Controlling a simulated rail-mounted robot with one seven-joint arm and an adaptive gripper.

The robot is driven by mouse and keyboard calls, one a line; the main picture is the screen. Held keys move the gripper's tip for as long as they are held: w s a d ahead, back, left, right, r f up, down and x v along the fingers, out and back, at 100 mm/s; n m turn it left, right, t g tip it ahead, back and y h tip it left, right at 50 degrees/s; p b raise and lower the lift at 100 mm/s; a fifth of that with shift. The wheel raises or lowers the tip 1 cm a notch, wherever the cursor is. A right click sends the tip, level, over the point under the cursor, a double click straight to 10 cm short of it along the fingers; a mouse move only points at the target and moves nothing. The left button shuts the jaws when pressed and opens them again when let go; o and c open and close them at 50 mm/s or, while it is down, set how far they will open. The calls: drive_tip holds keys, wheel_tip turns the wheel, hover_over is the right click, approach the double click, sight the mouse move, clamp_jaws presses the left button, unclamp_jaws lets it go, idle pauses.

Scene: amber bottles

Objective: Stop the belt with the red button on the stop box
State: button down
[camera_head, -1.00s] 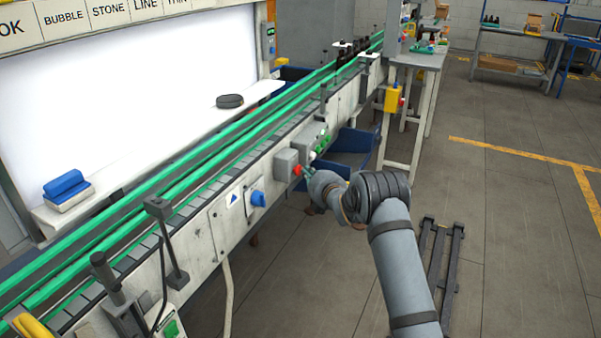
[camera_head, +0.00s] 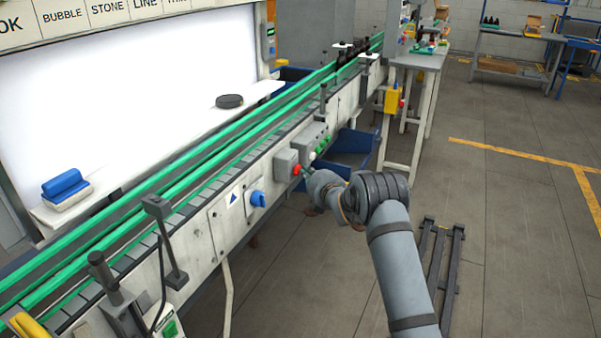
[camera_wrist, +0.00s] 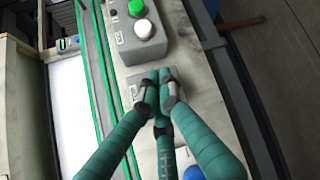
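The stop box (camera_head: 286,163) is a small grey box on the front side of the conveyor. Its red button (camera_head: 296,169) faces out toward my gripper. My gripper (camera_head: 304,170) has its fingertips right at the button in the head view; I cannot tell whether they touch it. In the wrist view my gripper (camera_wrist: 160,77) has teal fingers with the tips drawn together and nothing seen between them. They cover most of the stop box (camera_wrist: 134,80), and the red button is hidden there. The belt (camera_head: 215,150) runs between green rails.
A grey box with green and white buttons (camera_wrist: 139,32) sits beside the stop box. A blue knob (camera_head: 257,198) is on the other side. Dark bottles (camera_head: 347,52) stand at the belt's far end. A blue bin (camera_head: 352,147) is below the conveyor; open floor lies right.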

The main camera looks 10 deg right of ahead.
drive_tip(key=shift+s+d+b, duration=0.4)
drive_tip(key=shift+s+d, duration=0.05)
drive_tip(key=shift+d, duration=0.1)
drive_tip(key=s+d, duration=0.1)
drive_tip(key=d+b, duration=0.1)
drive_tip(key=d, duration=0.1)
drive_tip(key=s+d+b, duration=0.1)
drive_tip(key=shift+s+d, duration=0.15)
drive_tip(key=shift+s, duration=0.2)
idle(0.6)
drive_tip(key=a+p, duration=0.1)
drive_tip(key=p, duration=0.2)
drive_tip(key=w+a+p, duration=0.1)
drive_tip(key=p, duration=0.2)
drive_tip(key=shift+w+r, duration=0.2)
drive_tip(key=shift+r, duration=0.2)
